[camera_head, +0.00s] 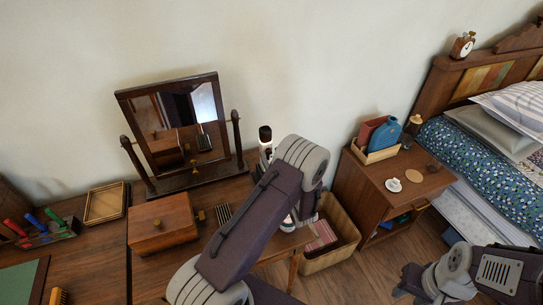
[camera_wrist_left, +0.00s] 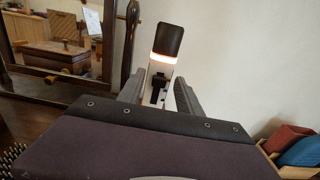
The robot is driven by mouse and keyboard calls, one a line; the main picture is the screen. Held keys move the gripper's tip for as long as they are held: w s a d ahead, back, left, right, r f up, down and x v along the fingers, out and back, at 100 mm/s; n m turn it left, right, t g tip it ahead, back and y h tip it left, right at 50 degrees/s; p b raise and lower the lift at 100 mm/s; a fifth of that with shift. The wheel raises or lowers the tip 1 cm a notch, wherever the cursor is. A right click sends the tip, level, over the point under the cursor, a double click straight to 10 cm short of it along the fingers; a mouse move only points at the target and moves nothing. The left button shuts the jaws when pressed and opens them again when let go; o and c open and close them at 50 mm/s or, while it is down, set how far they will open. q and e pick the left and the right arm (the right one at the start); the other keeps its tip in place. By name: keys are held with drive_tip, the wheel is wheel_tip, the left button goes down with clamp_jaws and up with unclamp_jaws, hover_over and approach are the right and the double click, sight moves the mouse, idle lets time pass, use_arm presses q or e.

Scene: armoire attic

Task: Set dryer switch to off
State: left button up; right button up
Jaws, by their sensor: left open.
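The dryer (camera_head: 265,136) stands upright on the dresser beside the mirror, with a black top and a white body; my left arm hides its lower part in the head view. In the left wrist view the dryer (camera_wrist_left: 167,42) has an orange glowing ring under its black end and a small dark switch (camera_wrist_left: 157,88) on its white body. My left gripper (camera_wrist_left: 160,92) is open, with one finger showing on each side of the switch; whether they touch the dryer I cannot tell. My right gripper (camera_head: 408,283) is low at the right, away from the dryer, its jaws unclear.
A tilting mirror (camera_head: 183,177) stands left of the dryer, with a wooden box (camera_head: 160,223) and a comb in front. A wicker basket (camera_head: 342,238) sits on the floor. A nightstand (camera_head: 380,200) with a wooden tray and a bed (camera_head: 485,150) are to the right.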

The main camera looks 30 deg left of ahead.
use_arm(q)
drive_tip(key=shift+w+a+f, duration=0.1)
drive_tip(key=shift+c, duration=1.2)
clamp_jaws()
